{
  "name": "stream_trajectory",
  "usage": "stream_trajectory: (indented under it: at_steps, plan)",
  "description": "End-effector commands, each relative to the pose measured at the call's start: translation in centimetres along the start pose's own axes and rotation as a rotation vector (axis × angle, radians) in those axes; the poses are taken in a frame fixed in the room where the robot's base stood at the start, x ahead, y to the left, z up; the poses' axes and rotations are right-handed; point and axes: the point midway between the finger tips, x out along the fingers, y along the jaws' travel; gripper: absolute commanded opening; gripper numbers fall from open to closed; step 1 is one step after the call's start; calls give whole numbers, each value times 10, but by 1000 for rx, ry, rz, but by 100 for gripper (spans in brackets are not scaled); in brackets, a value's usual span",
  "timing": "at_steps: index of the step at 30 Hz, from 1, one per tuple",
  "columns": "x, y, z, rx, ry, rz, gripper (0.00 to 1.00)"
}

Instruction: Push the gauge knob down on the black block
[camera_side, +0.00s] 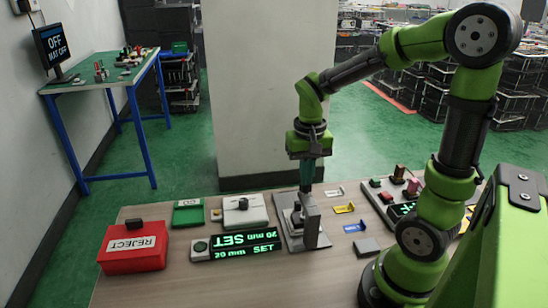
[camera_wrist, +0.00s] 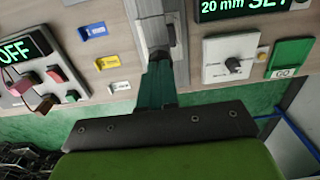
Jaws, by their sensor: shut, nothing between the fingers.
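My gripper (camera_side: 306,188) is shut and empty, pointing down over the grey gauge fixture (camera_side: 311,228) in the side view. Its fingertips are at the back of the fixture, close to its top; I cannot tell whether they touch it. A dark knob-like part (camera_side: 297,212) shows beside the fixture's grey upright. In the wrist view my teal fingers (camera_wrist: 158,72) overlap the fixture's grey plate (camera_wrist: 181,65), and a dark part (camera_wrist: 157,50) shows just beyond their tips. A small dark block (camera_side: 366,247) lies right of the fixture.
A black display reading "20 mm SET" (camera_side: 245,240) stands left of the fixture. A white switch plate (camera_side: 246,214), green block (camera_side: 188,213) and red REJECT box (camera_side: 133,255) are further left. Yellow (camera_side: 344,209) and blue (camera_side: 354,228) brackets and a button panel (camera_side: 392,190) are right.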

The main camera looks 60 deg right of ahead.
Motion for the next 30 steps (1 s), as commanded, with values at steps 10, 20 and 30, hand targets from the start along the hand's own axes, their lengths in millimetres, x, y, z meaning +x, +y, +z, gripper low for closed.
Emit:
stream_trajectory:
  at_steps: [10,20,30]
  plan:
    - [-28,0,0,1,1,-1,0]
    - [-55,0,0,0,2,-2,0]
    - [-82,0,0,-1,3,-1,0]
